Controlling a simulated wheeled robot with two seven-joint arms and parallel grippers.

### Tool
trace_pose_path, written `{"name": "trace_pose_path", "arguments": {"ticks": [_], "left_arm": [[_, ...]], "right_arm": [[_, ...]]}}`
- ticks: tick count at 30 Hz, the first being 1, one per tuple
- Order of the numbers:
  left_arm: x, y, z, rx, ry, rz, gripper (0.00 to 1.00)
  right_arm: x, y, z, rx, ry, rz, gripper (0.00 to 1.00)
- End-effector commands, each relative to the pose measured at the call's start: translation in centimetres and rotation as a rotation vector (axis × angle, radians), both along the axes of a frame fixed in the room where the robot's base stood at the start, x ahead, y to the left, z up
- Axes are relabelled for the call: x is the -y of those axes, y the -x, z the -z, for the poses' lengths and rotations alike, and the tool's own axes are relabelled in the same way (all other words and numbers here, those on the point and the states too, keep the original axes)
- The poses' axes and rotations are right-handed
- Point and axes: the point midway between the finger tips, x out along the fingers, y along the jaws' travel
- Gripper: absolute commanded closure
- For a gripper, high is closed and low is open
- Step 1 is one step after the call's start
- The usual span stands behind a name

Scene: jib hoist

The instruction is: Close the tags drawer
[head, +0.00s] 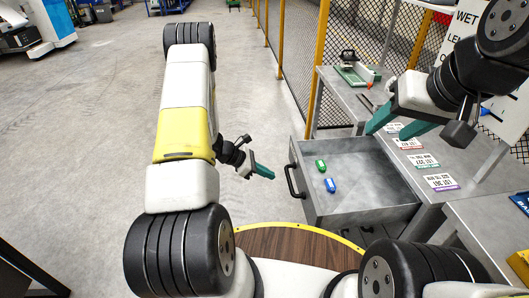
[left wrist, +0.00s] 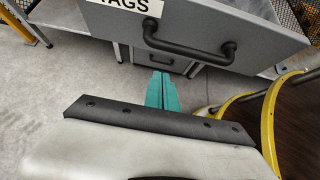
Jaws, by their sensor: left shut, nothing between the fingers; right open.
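The tags drawer (head: 350,203) stands pulled out from the grey bench, with a green item (head: 320,165) and a blue item (head: 330,185) lying inside. Its front, with a dark bar handle (left wrist: 188,46) and a label ending in "TAGS" (left wrist: 130,4), fills the top of the left wrist view. My left gripper (head: 264,172) is shut and empty, to the left of the drawer front and apart from the handle in the head view. In the left wrist view its teal fingertips (left wrist: 161,88) appear below the handle. My right gripper (head: 392,127) is open above the bench, beyond the drawer.
Several printed tags (head: 425,161) lie on the bench top right of the drawer. A green-based device (head: 357,76) stands at the bench's far end. A mesh fence with a yellow post (head: 318,65) runs behind. The floor left of the drawer is clear.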

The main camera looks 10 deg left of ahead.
Motion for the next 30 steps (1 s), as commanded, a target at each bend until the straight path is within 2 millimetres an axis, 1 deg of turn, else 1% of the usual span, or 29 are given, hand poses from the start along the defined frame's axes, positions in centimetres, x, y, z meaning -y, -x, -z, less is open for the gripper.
{"name": "trace_pose_path", "arguments": {"ticks": [1, 6, 10, 23, 26, 29, 30], "left_arm": [[0.9, -0.4, -0.5, 0.005, -0.001, 0.005, 1.00], [2.5, -0.9, -0.8, 0.004, 0.000, 0.002, 1.00], [3.0, -1.1, -0.9, 0.004, 0.000, 0.002, 1.00], [3.3, -1.2, -1.0, 0.004, 0.001, 0.002, 1.00], [4.0, -1.4, -1.0, 0.005, 0.001, 0.002, 1.00], [5.2, -1.8, -1.0, 0.005, 0.002, 0.003, 1.00], [5.9, -2.0, -1.0, 0.005, 0.003, 0.005, 1.00]], "right_arm": [[0.0, 0.0, 0.0, 0.000, 0.000, 0.000, 0.48], [0.0, 0.0, 0.0, 0.000, 0.000, 0.000, 0.48], [0.0, 0.0, 0.0, 0.000, 0.000, 0.000, 0.48], [0.0, 0.0, 0.0, 0.000, 0.000, 0.000, 0.48], [0.0, 0.0, 0.0, 0.000, 0.000, 0.000, 0.48], [0.0, 0.0, 0.0, 0.000, 0.000, 0.000, 0.48], [0.0, 0.0, 0.0, 0.000, 0.000, 0.000, 0.48]]}}
